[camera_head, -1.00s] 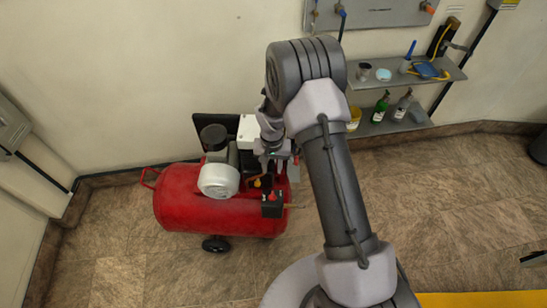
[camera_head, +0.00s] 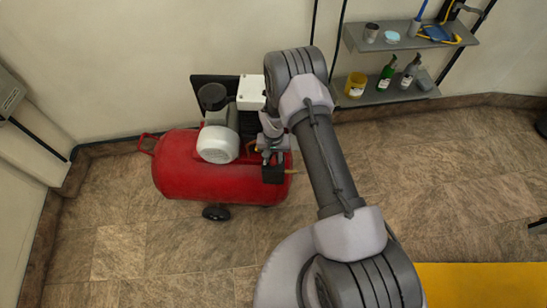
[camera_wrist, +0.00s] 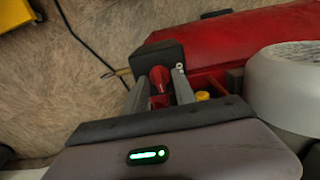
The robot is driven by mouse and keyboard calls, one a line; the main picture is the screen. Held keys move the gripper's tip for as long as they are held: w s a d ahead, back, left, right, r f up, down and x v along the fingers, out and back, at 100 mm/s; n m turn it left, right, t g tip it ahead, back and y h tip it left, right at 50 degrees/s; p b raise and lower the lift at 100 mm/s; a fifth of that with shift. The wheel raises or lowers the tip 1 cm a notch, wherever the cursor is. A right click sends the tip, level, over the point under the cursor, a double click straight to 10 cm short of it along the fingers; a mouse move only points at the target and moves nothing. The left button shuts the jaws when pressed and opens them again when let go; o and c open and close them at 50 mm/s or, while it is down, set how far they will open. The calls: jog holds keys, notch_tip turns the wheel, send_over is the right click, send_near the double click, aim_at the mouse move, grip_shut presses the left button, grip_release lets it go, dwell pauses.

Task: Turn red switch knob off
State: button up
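The red switch knob (camera_wrist: 159,79) stands on a black switch box (camera_wrist: 157,56) in the wrist view. My gripper (camera_wrist: 159,88) has its two grey fingers apart, one on each side of the knob. I cannot tell whether either finger touches it. In the head view my gripper (camera_head: 270,156) is right above the black box (camera_head: 273,174) at the right end of the red compressor tank (camera_head: 190,180). There the knob is hidden behind my gripper.
A white rounded motor cover (camera_wrist: 285,88) is close on the right in the wrist view, with a yellow knob (camera_wrist: 202,96) beside the right finger. A shelf (camera_head: 385,97) with bottles hangs on the wall. The floor in front of the compressor is clear.

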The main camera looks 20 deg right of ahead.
jog(key=shift+c, duration=0.2)
grip_shut()
jog(key=n+b, duration=0.1)
jog(key=n, duration=0.3)
jog(key=n+b, duration=0.1)
jog(key=n, duration=0.4)
jog(key=n+b, duration=0.1)
jog(key=n, duration=0.3)
jog(key=shift+n, duration=2.5)
